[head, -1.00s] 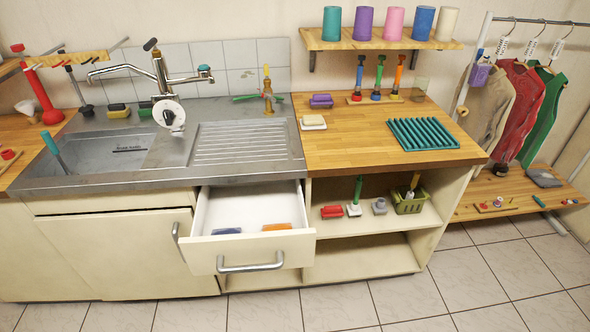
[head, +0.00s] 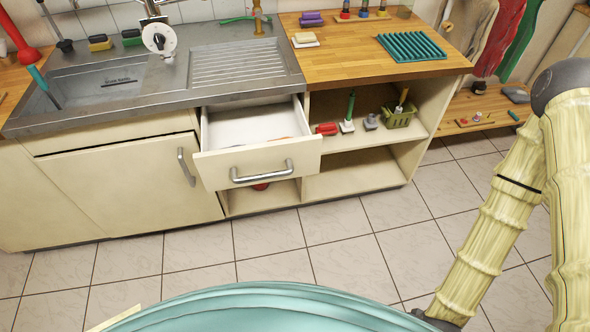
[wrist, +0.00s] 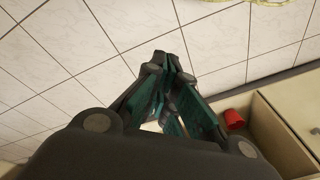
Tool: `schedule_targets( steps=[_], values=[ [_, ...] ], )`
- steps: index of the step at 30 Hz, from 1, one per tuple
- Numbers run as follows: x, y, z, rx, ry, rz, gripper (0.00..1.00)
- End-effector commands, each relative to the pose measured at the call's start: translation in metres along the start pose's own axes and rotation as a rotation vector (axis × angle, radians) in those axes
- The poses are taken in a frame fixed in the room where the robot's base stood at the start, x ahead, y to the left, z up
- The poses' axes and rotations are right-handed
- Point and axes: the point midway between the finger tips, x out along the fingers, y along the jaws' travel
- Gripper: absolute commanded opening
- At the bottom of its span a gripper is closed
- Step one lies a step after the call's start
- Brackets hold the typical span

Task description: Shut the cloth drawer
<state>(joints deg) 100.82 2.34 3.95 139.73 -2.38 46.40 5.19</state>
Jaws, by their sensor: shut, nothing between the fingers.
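The cloth drawer (head: 226,170) stands open below the draining board in the head view, with a cream front and a grey bar handle (head: 262,172). Its white inside (head: 250,124) shows behind the front. An orange edge is just visible in it; most of its contents are hidden by the front. My gripper (wrist: 166,62) is in the wrist view, its dark fingers with teal pads together at the tips and empty. The gripper is not visible in the head view, where only my arm shows at the right.
Beside the drawer is an open shelf unit (head: 352,180) with a red brush (head: 327,129) and a green caddy (head: 399,117). A closed cupboard door (head: 130,184) is to the left. In the wrist view a red object (wrist: 234,120) sits in a cream compartment. The tiled floor (head: 300,245) in front is clear.

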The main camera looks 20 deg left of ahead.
Motion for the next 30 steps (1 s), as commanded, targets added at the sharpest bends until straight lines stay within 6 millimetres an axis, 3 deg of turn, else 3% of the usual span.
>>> schedule_targets(
  steps=[1, 6, 11, 15, 18, 22, 30],
  values=[
    [0.021, -0.023, -0.014, 0.029, 0.059, -0.057, 0.00],
    [0.040, -0.122, -0.076, 0.186, 0.288, -0.329, 0.00],
    [0.023, -0.213, -0.130, 0.366, 0.462, -0.641, 0.00],
    [-0.012, -0.274, -0.165, 0.521, 0.557, -0.919, 0.00],
    [-0.039, -0.302, -0.181, 0.610, 0.596, -1.085, 0.00],
    [-0.066, -0.322, -0.193, 0.687, 0.617, -1.231, 0.00],
    [-0.081, -0.337, -0.207, 0.726, 0.626, -1.307, 0.00]
  ],
)
